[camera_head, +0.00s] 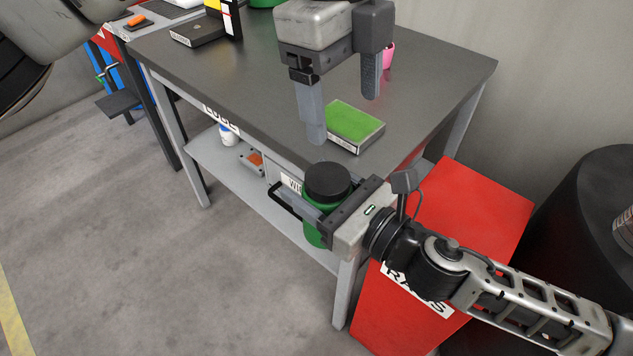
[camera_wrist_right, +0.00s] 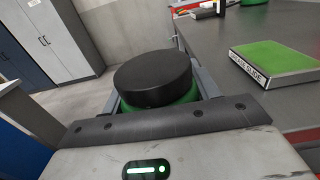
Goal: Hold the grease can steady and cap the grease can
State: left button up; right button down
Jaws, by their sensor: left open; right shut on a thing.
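The green grease can (camera_head: 314,236) is held in front of the table's near edge, with a black cap (camera_head: 328,181) on its top. In the right wrist view the cap (camera_wrist_right: 153,79) covers the can's top, with a green band (camera_wrist_right: 188,97) below it; I cannot tell how tightly it sits. My right gripper (camera_head: 300,207) is shut around the can's sides, just below the cap. My left gripper (camera_head: 343,118) is open and empty, fingers pointing down, above the table and beyond the can. The can's lower part is partly hidden by my right gripper.
A green-topped block (camera_head: 354,123) lies on the grey table (camera_head: 440,80) near its front edge. A pink object (camera_head: 388,55) is partly hidden behind my left gripper. A red bin (camera_head: 480,205) stands right of the table, beside a dark drum (camera_head: 575,215). A lower shelf (camera_head: 220,160) holds small items.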

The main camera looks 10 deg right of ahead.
pick_arm(q)
jog(key=w+d+f+n+h, duration=0.4)
jog(key=d+f+n+h, duration=0.15)
jog(key=h, duration=0.35)
jog(key=w+a+f+n+t+h, duration=0.3)
jog(key=w+a+f+n+t, duration=0.5)
jog(key=a+n, duration=0.25)
jog(key=s+a+f+n+t+y, duration=0.1)
jog(key=s+a+f+n+y, duration=0.3)
jog(key=s+a+f, duration=0.4)
jog(key=s+a+f+n+t+y, duration=0.1)
jog(key=s+a+f+n+y, duration=0.4)
jog(key=s+a+f, duration=0.4)
jog(key=s+f+y, duration=0.1)
jog(key=s+f, duration=0.2)
jog(key=f, duration=0.3)
jog(key=shift+s+t, duration=0.3)
jog(key=shift+s, duration=0.1)
jog(key=shift+a, duration=0.1)
